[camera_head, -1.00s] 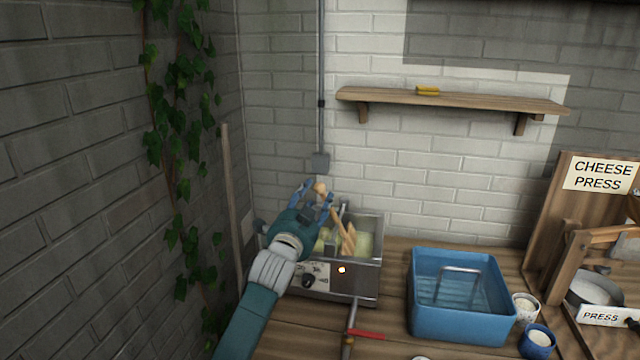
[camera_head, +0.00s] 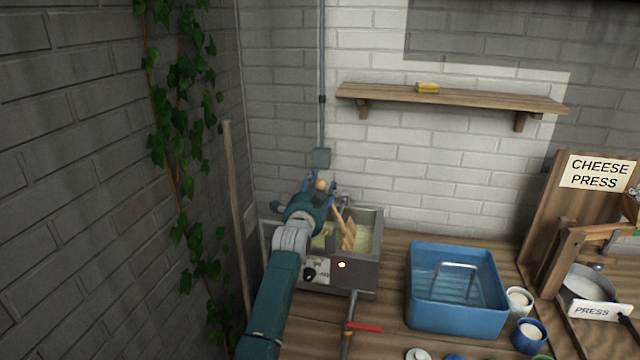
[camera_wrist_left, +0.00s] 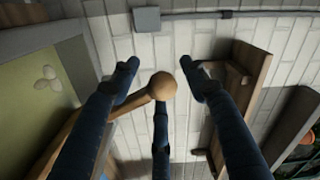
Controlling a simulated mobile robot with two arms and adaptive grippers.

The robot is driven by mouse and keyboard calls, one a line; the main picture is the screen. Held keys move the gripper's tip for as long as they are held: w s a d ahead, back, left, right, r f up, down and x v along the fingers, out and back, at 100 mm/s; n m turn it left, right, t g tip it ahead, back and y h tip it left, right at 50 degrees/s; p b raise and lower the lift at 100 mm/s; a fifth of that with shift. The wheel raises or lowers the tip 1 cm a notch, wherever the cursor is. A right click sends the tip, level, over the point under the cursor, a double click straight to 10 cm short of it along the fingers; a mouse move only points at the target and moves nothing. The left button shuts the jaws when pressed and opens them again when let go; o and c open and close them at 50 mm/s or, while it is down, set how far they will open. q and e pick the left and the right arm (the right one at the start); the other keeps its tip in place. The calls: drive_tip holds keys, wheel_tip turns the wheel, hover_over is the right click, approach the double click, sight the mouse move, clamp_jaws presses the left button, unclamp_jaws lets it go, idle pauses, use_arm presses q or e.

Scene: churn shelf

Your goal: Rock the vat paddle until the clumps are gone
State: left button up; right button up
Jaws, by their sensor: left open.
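The metal vat (camera_head: 366,278) stands on the bench against the wall and holds pale yellow-green liquid (camera_head: 365,238). A few whitish clumps (camera_wrist_left: 48,78) lie on the liquid in the left wrist view. The wooden paddle (camera_head: 347,235) leans up out of the vat, and its round knob (camera_wrist_left: 163,86) tops the handle. My left gripper (camera_head: 321,181) is above the vat's back left, open, with its fingers spread around the knob; in the left wrist view the side fingers (camera_wrist_left: 160,68) stand apart from it. My forearm hides the vat's left part. My right gripper is out of view.
A blue tub (camera_head: 455,318) stands right of the vat, beside small cups (camera_head: 519,301) and the cheese press (camera_head: 560,215). A red-handled tap (camera_head: 362,327) sticks out in front of the vat. A shelf (camera_head: 450,98) is on the wall above.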

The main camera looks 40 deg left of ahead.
use_arm(q)
drive_tip(key=shift+w+a, duration=0.15)
drive_tip(key=shift+w, duration=0.1)
clamp_jaws()
